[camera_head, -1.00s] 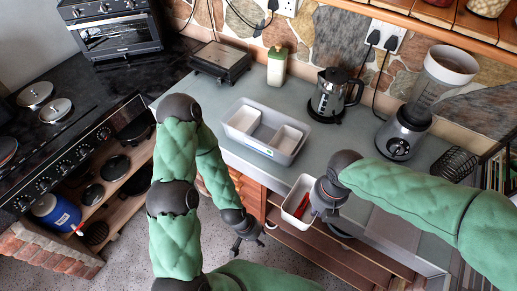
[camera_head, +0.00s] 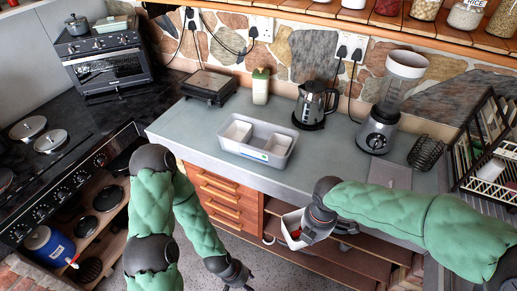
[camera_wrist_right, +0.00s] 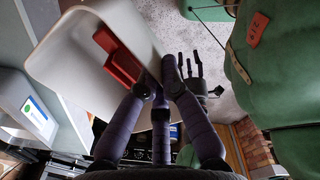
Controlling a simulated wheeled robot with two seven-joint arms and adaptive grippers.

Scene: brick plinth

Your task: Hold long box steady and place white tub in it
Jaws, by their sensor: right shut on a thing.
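The long box (camera_head: 287,163) is a pale grey open tray on the counter, with a label on its front. In the right wrist view this tub (camera_wrist_right: 75,55) has red pieces (camera_wrist_right: 117,58) inside. My left gripper (camera_head: 240,280) hangs low before the drawers, empty; its fingers are spread in the right wrist view (camera_wrist_right: 189,66).
A kettle (camera_head: 314,104) and blender (camera_head: 381,125) stand right of the long box. A white bottle (camera_head: 260,86) and flat black grill (camera_head: 208,86) stand behind it. The counter in front of the box is clear. A dish rack (camera_head: 492,150) is at the far right.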

